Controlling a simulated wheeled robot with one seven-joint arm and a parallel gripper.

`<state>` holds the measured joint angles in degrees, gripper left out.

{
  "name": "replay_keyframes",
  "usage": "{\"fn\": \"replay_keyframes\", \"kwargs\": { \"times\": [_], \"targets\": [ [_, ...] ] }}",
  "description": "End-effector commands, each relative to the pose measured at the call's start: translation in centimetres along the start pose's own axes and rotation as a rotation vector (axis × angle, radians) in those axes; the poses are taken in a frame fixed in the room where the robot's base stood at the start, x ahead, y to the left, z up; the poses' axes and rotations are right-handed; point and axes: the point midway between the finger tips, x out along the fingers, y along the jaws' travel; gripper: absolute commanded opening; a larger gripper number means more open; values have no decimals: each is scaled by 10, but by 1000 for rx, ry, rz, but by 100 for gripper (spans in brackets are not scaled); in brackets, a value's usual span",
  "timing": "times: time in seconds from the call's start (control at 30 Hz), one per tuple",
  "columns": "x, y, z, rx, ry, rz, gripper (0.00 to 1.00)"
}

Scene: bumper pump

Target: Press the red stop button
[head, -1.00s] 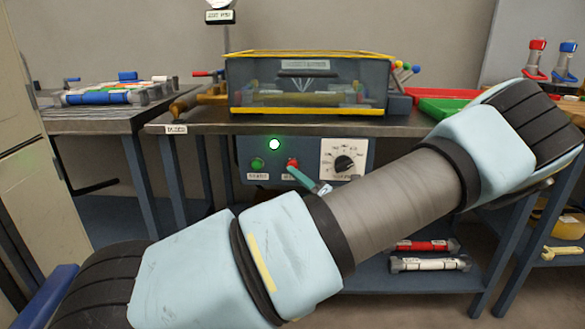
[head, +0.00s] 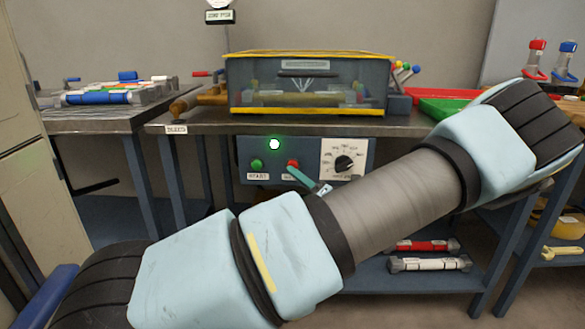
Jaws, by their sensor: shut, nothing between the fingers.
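The red stop button (head: 293,164) is on the front of a blue-grey control panel (head: 310,146) under the bench top. Its lower part and label are partly covered by my gripper (head: 290,171). The gripper shows as a narrow teal finger shape, shut and empty, with its tip at the button's lower edge in the picture. I cannot tell whether the tip touches the button or is just in front of it. A green button (head: 257,164) labelled START is to the left.
A dial (head: 344,163) is on the panel's right. A clear-walled box with yellow edges (head: 308,54) stands on the bench (head: 215,129) above. My arm crosses the foreground. Red and white cylinders (head: 430,265) lie on the lower shelf. A side table (head: 85,124) holds several parts.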

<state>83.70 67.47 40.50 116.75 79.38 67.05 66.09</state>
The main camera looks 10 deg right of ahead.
Motion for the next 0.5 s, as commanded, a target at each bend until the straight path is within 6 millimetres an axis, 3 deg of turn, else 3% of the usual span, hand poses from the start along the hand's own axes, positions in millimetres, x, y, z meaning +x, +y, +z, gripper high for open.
{"fn": "replay_keyframes", "kwargs": {
  "times": [0.5],
  "targets": [
    [6, -3, 5, 0, 0, 0, 0]
  ]
}}
